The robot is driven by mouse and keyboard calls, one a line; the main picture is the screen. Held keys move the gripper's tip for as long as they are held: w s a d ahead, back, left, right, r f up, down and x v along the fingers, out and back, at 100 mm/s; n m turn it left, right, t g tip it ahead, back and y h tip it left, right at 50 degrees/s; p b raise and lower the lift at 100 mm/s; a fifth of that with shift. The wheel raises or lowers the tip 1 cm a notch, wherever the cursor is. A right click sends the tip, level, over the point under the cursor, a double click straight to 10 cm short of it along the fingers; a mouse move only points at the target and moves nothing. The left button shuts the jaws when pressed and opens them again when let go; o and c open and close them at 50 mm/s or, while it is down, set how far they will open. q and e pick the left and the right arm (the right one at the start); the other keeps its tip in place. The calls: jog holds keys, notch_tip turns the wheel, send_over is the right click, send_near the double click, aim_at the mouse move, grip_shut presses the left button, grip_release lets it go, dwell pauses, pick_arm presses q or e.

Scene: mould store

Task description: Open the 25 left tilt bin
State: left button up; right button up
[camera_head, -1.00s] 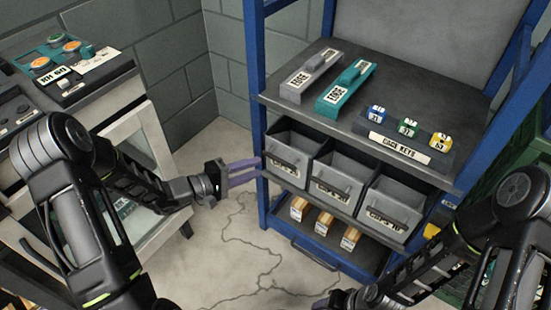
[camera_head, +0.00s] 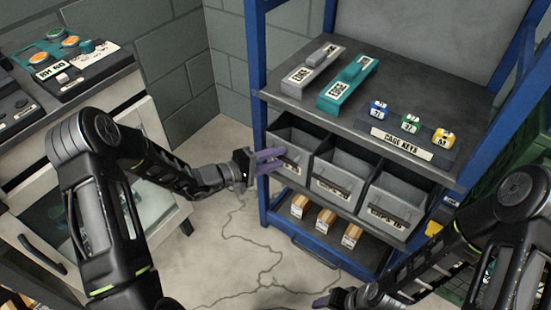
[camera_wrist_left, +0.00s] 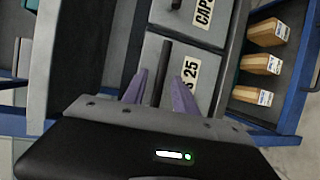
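The 25 left tilt bin (camera_head: 292,139) is the leftmost of three grey bins under the blue rack's top shelf. Its dark inside shows over the front. In the left wrist view its front (camera_wrist_left: 207,72) carries a label ending in 25 and a dark bar handle (camera_wrist_left: 161,74). My left gripper (camera_head: 271,160) is at the bin's front, its purple fingers partly covering the label. In the left wrist view the left gripper (camera_wrist_left: 157,95) is open, with the handle between its fingers and gaps visible. My right gripper (camera_head: 327,300) is at the bottom edge, mostly hidden.
The middle bin (camera_head: 340,172) and right bin (camera_head: 392,203) stand alongside. Above, the shelf (camera_head: 420,95) bears two edge tools and the cage keys. Wooden blocks (camera_head: 326,221) lie on the lower shelf. A cabinet with buttons (camera_head: 125,95) stands left; cracked floor between is free.

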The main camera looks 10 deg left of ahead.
pick_arm(q)
grip_shut()
dwell(0.4)
dwell(1.1)
